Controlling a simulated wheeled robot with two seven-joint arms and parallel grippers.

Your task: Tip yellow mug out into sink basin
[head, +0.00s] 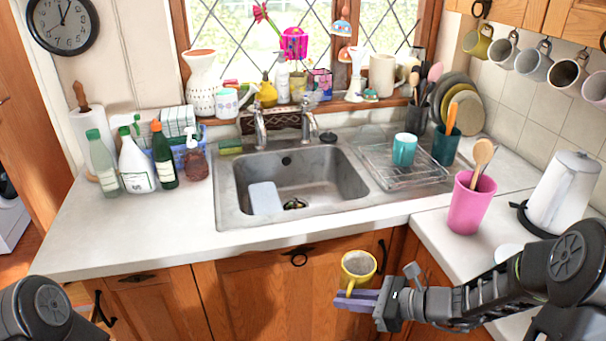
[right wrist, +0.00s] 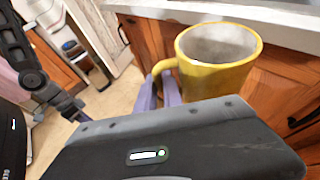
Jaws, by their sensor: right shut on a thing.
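The yellow mug (head: 357,267) is held upright in front of the cabinet doors, just outside the counter's front edge. My right gripper (head: 357,298) has its purple fingers shut on the mug's handle. In the right wrist view the yellow mug (right wrist: 222,58) has its open top up, and its handle lies between the fingers (right wrist: 160,90). Its inside looks greyish; I cannot tell what it holds. The sink basin (head: 325,187) lies beyond the counter edge, up and left of the mug. A dark arm of mine shows at left in the wrist view; its fingers are unclear.
In the basin are a pale board (head: 265,198) and the drain. The faucet (head: 260,130) stands behind it. Right of the basin are a wire rack (head: 380,170) with a teal mug (head: 404,150), a pink cup (head: 468,205) and a kettle (head: 563,190). Bottles (head: 135,160) stand left.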

